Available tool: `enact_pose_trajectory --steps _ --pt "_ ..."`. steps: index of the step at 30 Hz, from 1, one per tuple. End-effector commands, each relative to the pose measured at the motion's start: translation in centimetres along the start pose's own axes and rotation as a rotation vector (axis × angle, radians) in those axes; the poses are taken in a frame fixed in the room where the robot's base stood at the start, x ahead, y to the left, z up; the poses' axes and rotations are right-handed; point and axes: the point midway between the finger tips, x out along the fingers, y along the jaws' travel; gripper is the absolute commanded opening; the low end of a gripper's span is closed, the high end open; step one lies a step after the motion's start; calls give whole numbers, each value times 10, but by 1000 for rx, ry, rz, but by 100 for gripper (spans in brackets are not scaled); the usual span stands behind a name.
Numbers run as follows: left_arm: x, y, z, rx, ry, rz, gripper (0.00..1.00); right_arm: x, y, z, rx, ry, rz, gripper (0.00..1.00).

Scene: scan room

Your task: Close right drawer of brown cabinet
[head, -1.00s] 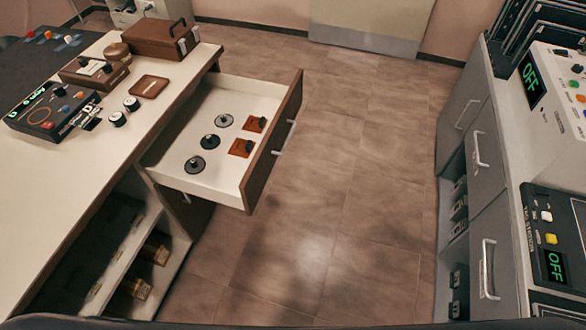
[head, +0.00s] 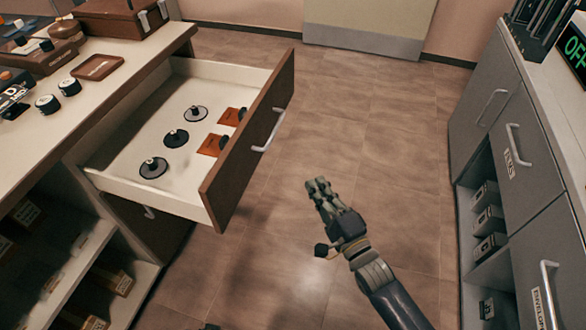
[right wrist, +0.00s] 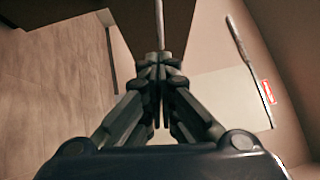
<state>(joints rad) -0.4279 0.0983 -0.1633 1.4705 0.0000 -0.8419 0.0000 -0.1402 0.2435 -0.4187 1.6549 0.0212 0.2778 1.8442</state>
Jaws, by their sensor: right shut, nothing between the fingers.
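The brown cabinet's drawer (head: 240,150) is pulled far out, its brown front facing right with a metal handle (head: 269,131). Inside lie several black and grey round pieces (head: 176,138) and two orange square pieces (head: 213,145). My right gripper (head: 318,186) is in the head view to the right of the drawer front, apart from it, over the floor. Its fingers are together and empty; they also show in the right wrist view (right wrist: 158,70). A brown panel with a metal bar is beyond the fingertips there. My left gripper is not in view.
The white counter (head: 112,85) above the drawer holds a brown tray (head: 97,67), a brown case and several devices. Open shelves (head: 65,255) are below it. Grey cabinets (head: 508,140) stand at the right. The floor between (head: 360,130) is clear.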

Motion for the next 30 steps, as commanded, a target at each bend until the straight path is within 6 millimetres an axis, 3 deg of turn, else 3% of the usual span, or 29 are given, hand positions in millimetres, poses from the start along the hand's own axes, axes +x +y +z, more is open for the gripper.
enact_pose_trajectory --steps 5,16,21,30 --pt "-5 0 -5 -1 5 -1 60 23 -3 1 4 -2 -8 0" --pt "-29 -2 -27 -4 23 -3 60 100 -2 1 3 -1 -6 0" --pt "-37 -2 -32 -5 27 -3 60 117 -1 19 5 -1 -4 0" --pt "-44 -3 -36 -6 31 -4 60 126 -1 29 3 0 0 0"
